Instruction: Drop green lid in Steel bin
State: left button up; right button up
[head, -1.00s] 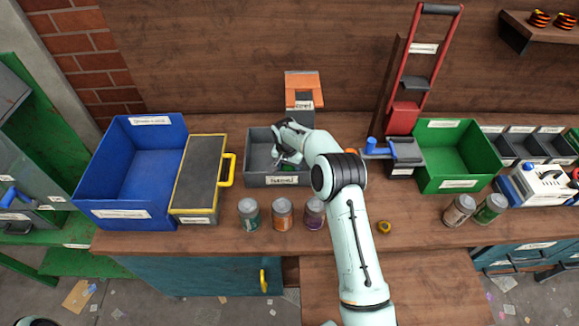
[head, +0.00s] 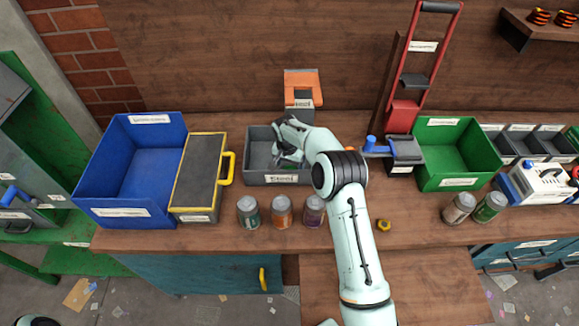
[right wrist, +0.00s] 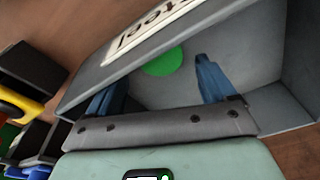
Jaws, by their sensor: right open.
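The Steel bin (head: 253,179) is an open grey box with a white "Steel" label, standing on the bench in the head view. Its walls fill much of the right wrist view (right wrist: 240,50). The green lid (right wrist: 163,62) is a flat green disc inside the bin, just beyond my blue fingertips and apart from them. My right gripper (right wrist: 164,82) is open and empty, with its fingers reaching into the bin. In the head view my right gripper (head: 286,158) is partly hidden by its own wrist, and the lid cannot be made out there. My left gripper is not in view.
A blue bin (head: 100,193) and a yellow-rimmed grey box (head: 200,172) stand left of the Steel bin. Several jars stand in front, including an orange one (head: 282,213). A green bin (head: 428,180) stands to the right, and an orange-topped holder (head: 301,78) behind.

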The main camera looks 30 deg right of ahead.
notch_tip(320, 180, up, 12)
jog(key=s+a, duration=0.1)
jog(key=shift+a+f, duration=0.2)
jog(key=shift+f, duration=0.05)
jog(key=shift+a+f, duration=0.1)
dwell(0.4)
